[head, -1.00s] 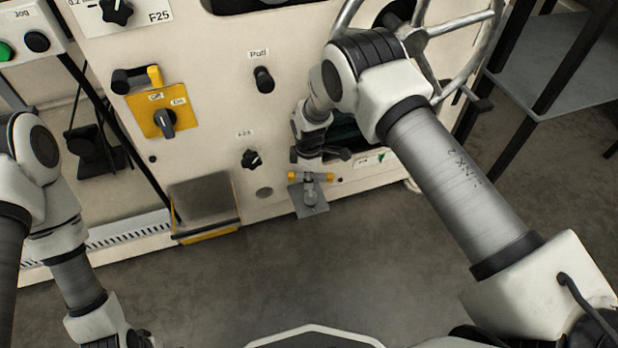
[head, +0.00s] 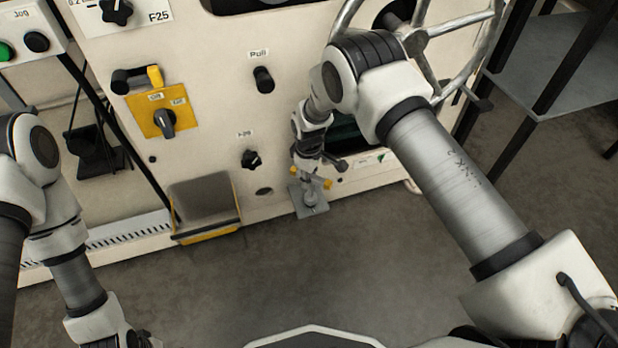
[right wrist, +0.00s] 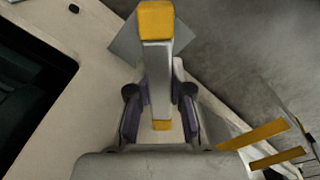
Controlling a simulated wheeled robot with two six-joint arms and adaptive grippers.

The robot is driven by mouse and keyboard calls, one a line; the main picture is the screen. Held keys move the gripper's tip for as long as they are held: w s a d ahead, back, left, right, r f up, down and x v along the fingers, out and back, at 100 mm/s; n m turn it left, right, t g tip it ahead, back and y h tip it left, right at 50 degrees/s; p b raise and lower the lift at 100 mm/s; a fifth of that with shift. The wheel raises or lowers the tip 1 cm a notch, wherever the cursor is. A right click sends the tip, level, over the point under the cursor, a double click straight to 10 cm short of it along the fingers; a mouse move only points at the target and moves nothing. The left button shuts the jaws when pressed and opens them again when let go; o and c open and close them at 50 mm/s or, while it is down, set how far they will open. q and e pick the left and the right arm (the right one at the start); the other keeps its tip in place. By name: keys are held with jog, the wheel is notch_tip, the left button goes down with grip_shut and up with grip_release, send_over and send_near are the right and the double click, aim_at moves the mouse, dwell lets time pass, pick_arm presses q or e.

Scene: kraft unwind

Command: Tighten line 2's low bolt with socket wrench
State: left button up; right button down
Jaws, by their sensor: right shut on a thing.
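My right gripper (head: 313,172) is low at the machine's front, shut on the socket wrench (head: 326,184). In the right wrist view the wrench is a grey bar (right wrist: 157,80) with yellow ends, held between the dark fingers of the gripper (right wrist: 159,105). Below it in the head view is a grey plate (head: 296,200) with a round grey bolt or socket piece (head: 311,199) on it. The wrench stands over this piece; I cannot tell how far it is seated, and the bolt head is not clearly visible. Only my left arm shows at lower left; its gripper is out of the picture.
The cream machine front (head: 215,140) carries knobs, a yellow switch plate (head: 148,118) and a grey tray with a yellow edge (head: 207,235). A handwheel (head: 465,22) and a dark opening are near my right arm. The floor (head: 270,285) in front is clear.

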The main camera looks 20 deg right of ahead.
jog(key=shift+d+f+m, duration=0.1)
jog(key=shift+m, duration=2.7)
jog(key=shift+w+m, duration=0.1)
jog(key=shift+m, duration=0.5)
jog(key=shift+d+m, duration=0.1)
jog(key=shift+m, duration=1.1)
jog(key=shift+m, duration=0.7)
